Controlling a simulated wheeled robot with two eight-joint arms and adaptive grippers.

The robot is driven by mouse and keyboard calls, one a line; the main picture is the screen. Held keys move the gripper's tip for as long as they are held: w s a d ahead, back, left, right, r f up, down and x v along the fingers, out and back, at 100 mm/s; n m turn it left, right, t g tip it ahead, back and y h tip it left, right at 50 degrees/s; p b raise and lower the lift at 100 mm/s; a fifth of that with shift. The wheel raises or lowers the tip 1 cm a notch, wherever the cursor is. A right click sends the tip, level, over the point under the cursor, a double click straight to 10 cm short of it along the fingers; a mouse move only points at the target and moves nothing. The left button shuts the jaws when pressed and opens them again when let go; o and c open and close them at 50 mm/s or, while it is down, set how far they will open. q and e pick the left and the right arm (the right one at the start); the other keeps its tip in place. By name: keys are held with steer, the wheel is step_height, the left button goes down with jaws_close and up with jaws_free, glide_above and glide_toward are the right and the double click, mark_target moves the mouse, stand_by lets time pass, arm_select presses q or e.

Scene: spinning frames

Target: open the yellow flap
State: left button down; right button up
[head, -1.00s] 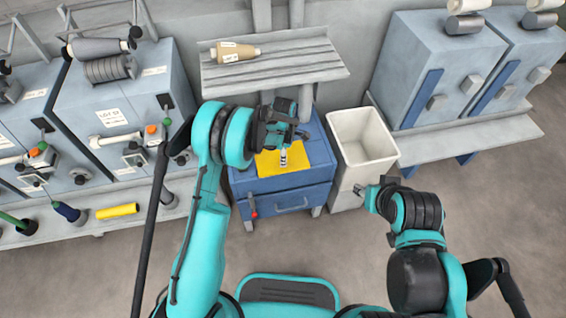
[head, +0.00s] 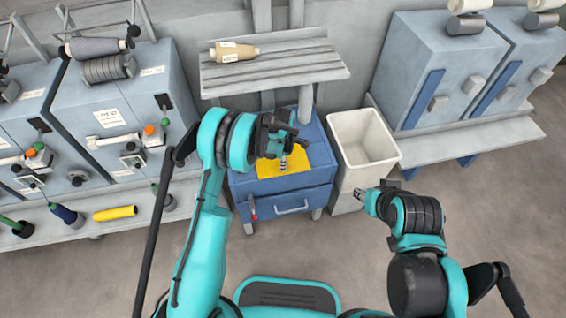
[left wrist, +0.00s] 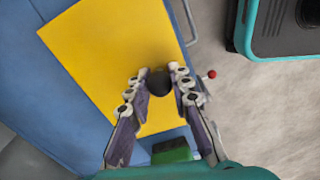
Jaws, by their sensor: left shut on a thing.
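The yellow flap (head: 297,162) lies on top of the blue cabinet (head: 322,160) in the head view. In the left wrist view the flap (left wrist: 105,55) is a flat yellow panel, and a dark round knob (left wrist: 158,82) stands near its edge. My left gripper (head: 283,166) is over the flap. In the left wrist view its fingers (left wrist: 157,84) are closed around the knob. I cannot tell whether the flap is lifted at all. My right gripper (head: 360,194) hangs in front of the white bin, away from the flap; its finger opening is too small to make out.
The white bin (head: 345,180) stands right of the blue cabinet. A shelf (head: 325,70) with a thread cone (head: 235,52) is behind. The cabinet has a drawer handle (head: 292,208) and a red-tipped lever (head: 252,212) in front. Grey floor is clear nearer me.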

arm_select(q)
steer(key=shift+r, duration=0.1)
steer(key=shift+w+a+r+p, duration=0.15)
steer(key=shift+w+r+p, duration=0.25)
steer(key=shift+r, duration=0.45)
steer(key=shift+w+a+r+p, duration=0.2)
steer(key=shift+w+r, duration=0.25)
steer(key=shift+r, duration=0.4)
steer(key=shift+w+a+r+p, duration=0.2)
steer(key=shift+w+r+p, duration=0.05)
steer(key=shift+w+r, duration=0.35)
steer(key=shift+w+a+r+p, duration=0.2)
steer(key=shift+w+r, duration=0.3)
steer(key=shift+r, duration=0.15)
steer(key=c, duration=1.6)
jaws_free()
steer(key=shift+o, duration=1.3)
steer(key=shift+w+f, duration=0.1)
steer(key=shift+w, duration=0.05)
steer(key=shift+w+a+f, duration=0.1)
